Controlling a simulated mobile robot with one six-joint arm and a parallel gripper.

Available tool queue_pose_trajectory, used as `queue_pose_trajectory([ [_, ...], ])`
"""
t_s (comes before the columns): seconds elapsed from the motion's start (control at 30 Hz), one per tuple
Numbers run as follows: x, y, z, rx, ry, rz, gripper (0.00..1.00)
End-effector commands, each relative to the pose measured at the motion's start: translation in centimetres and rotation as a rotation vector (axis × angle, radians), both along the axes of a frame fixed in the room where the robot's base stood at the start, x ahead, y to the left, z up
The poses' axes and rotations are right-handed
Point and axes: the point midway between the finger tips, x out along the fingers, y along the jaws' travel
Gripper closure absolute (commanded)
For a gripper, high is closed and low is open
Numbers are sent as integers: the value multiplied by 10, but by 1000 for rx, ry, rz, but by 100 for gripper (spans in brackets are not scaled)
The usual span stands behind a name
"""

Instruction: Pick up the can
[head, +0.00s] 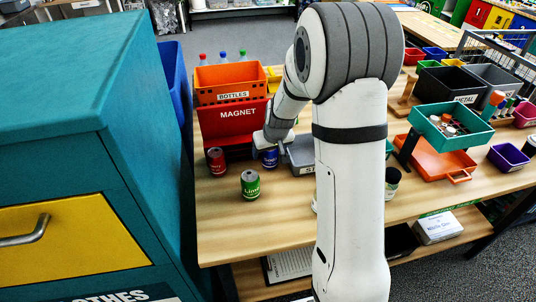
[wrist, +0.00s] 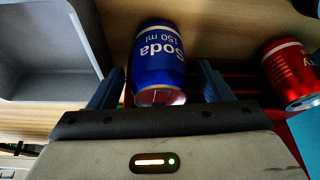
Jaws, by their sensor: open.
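A blue soda can (wrist: 158,62) stands between the two fingers of my gripper (wrist: 158,84) in the wrist view. The gripper is open, with one finger on each side of the can; a small gap shows on the right side, and contact on the left is hard to tell. In the head view the blue can (head: 271,158) is partly hidden by my gripper (head: 266,146). A red can (head: 216,161) stands to its left and a green can (head: 250,184) in front. The red can also shows at the right of the wrist view (wrist: 290,72).
A grey bin (head: 301,152) is close on the right. A teal cabinet (head: 75,100) borders the table's left side. The table front near the green can is clear.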

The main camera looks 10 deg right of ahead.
Motion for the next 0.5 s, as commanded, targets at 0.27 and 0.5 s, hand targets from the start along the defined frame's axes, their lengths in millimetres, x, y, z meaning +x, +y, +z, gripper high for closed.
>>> queue_pose_trajectory([
  [0.27, 6, 1, -15, 0, -1, 1, 28],
  [0.5, 6, 1, -15, 0, -1, 1, 36],
])
